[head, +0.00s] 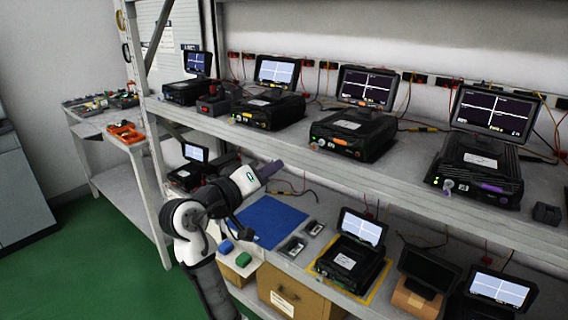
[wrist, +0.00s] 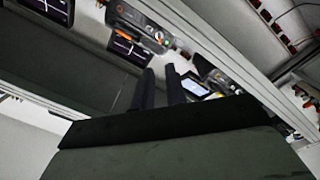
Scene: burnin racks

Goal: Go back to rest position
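My gripper (head: 270,171) is at the end of my white and black arm, in front of the rack in the head view. It is raised above the lower shelf, near the blue mat (head: 268,222). In the wrist view my gripper (wrist: 160,78) shows two dark fingers with a gap between them and nothing held. The wrist view is steeply tilted and shows rack devices (wrist: 140,22) beyond the fingers.
The upper shelf (head: 400,185) carries several black devices with screens. Cardboard boxes (head: 290,290) sit below. Green floor (head: 110,270) is clear at left.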

